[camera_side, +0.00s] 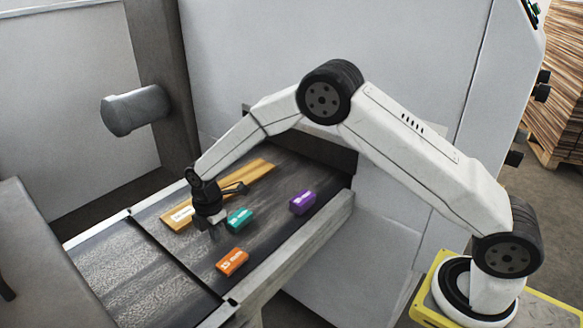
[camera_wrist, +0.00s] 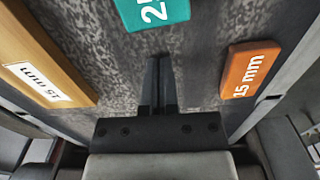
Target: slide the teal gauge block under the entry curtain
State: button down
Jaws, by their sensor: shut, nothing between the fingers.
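The teal gauge block (camera_side: 239,218) lies flat on the dark conveyor belt. Part of it shows at the top edge of the wrist view (camera_wrist: 152,12), with a white "2" and another cut-off character. My gripper (camera_side: 213,231) is low over the belt, just left of the teal block in the side view. In the wrist view its fingers (camera_wrist: 158,62) are together and empty, pointing at the teal block with a small apparent gap. The entry is a dark opening (camera_side: 335,152) in the pale machine wall, partly behind my arm; I cannot make out separate curtain strips.
An orange block (camera_side: 232,262) marked 15 mm (camera_wrist: 250,70) lies nearer the front rail. A purple block (camera_side: 302,202) lies closer to the opening. A long wooden strip (camera_side: 252,178) with a white label lies along the far side. Metal rails (camera_side: 290,252) edge the belt.

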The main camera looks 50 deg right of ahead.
aim_at(278, 195)
jog(key=shift+d, duration=1.45)
jog(key=shift+d, duration=0.1)
jog(key=d, duration=2.1)
jog(key=shift+d, duration=0.25)
jog(key=shift+a, duration=0.15)
jog(key=shift+a, duration=0.5)
jog(key=a, duration=0.3)
jog(key=shift+r, duration=0.2)
notch_tip(278, 195, up, 10)
jog(key=shift+d+f, duration=0.15)
